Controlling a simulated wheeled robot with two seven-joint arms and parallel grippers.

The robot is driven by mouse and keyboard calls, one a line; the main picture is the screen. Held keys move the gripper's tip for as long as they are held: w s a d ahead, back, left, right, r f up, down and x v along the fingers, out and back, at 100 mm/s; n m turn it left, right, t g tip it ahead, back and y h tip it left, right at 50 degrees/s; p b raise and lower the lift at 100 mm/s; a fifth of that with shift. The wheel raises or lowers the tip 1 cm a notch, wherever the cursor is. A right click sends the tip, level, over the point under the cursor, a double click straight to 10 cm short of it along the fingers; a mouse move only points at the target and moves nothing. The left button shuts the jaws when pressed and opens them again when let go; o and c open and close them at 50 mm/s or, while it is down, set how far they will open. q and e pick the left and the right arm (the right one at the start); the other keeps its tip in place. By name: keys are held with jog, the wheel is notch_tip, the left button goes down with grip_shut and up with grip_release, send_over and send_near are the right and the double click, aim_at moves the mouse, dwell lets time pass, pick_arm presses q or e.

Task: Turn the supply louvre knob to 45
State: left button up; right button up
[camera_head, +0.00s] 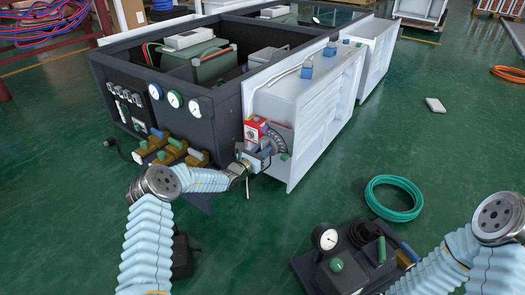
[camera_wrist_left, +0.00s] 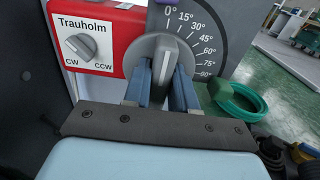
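The grey supply louvre knob (camera_wrist_left: 164,62) stands in front of a dark dial plate (camera_wrist_left: 205,30) marked in degrees from 0 to 90. Its raised grip is about upright, with its top near the 0 mark. My left gripper (camera_wrist_left: 162,92) has its two blue fingers on either side of the grip; whether they press on it is not clear. In the head view my left gripper (camera_head: 248,165) is at the dial plate (camera_head: 280,138) on the white box's near end. My right arm shows at the lower right, its gripper out of view.
A red Trauholm box (camera_wrist_left: 98,42) with a CW/CCW selector sits just left of the knob. Brass valves (camera_head: 172,150) and gauges are left of my gripper. A green hose coil (camera_head: 393,198) lies on the floor.

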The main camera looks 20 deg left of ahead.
pick_arm(q)
jog(key=shift+m, duration=0.4)
grip_shut()
jog(key=m+p, duration=0.1)
jog(key=m, duration=0.2)
jog(key=shift+d, duration=0.15)
jog(key=m, duration=0.4)
jog(key=shift+s+d+f+m, duration=0.1)
jog(key=shift+s+f+m, duration=0.05)
jog(key=shift+m, duration=0.25)
jog(key=o, duration=0.9)
grip_release()
jog(key=shift+c, duration=0.2)
jog(key=p+v, duration=0.2)
jog(key=v, duration=1.2)
jog(key=shift+d, duration=0.1)
